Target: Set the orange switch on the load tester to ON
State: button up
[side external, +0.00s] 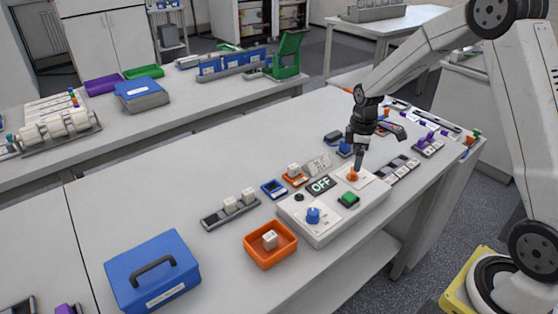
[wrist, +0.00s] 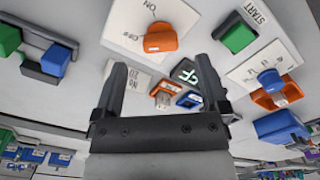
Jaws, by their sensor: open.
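The load tester (side external: 322,229) is a white box near the front edge of the bench. Its orange switch (side external: 353,176) sits on a white plate at the box's far right; in the wrist view the orange switch (wrist: 160,40) is at top centre, with ON and OFF labels beside it. My gripper (side external: 359,164) points down just above the orange switch. In the wrist view my gripper (wrist: 162,64) has its two fingers spread wide and empty, with the switch beyond the tips. I cannot tell whether either finger touches it.
A green button (side external: 348,199) and a blue knob (side external: 313,215) share the tester's top. An orange tray (side external: 270,252) with a white block and a blue case (side external: 152,272) stand to the left. Small parts crowd the bench to the right.

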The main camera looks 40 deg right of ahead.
aim_at(353, 173)
jog(key=shift+f, duration=2.2)
grip_shut()
